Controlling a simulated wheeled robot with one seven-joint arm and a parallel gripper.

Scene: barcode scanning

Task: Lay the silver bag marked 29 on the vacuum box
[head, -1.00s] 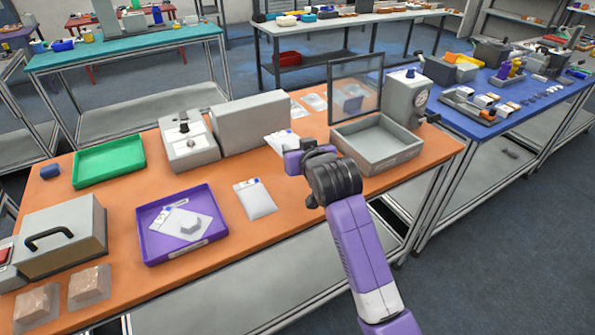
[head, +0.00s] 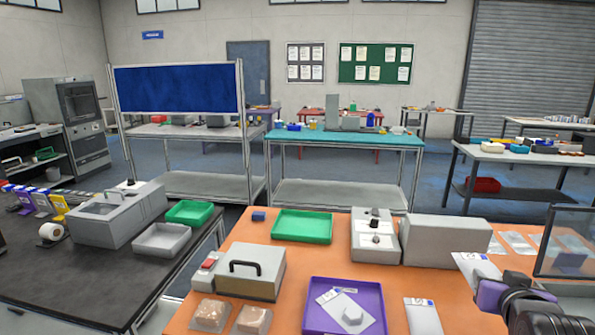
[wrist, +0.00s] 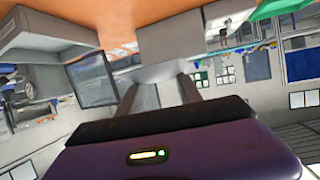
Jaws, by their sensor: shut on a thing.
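My gripper (head: 482,283) is shut on a silver-white bag (head: 466,264), held over the orange table at the right of the head view. In the wrist view the bag (wrist: 165,72) shows pale between the two fingers (wrist: 160,95). Its number cannot be read. The vacuum box appears to be the grey open box (head: 574,288) with the raised dark-framed clear lid (head: 566,243), right of my gripper and partly cut off. In the wrist view the box (wrist: 45,32) and lid (wrist: 92,80) show at upper left. The bag is apart from the box.
On the orange table are a purple tray (head: 312,324) holding a bag, another bag (head: 423,317), a green tray (head: 302,227), a grey device (head: 375,238) and a large grey block (head: 446,238). A black table (head: 90,285) with a lidded machine stands left.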

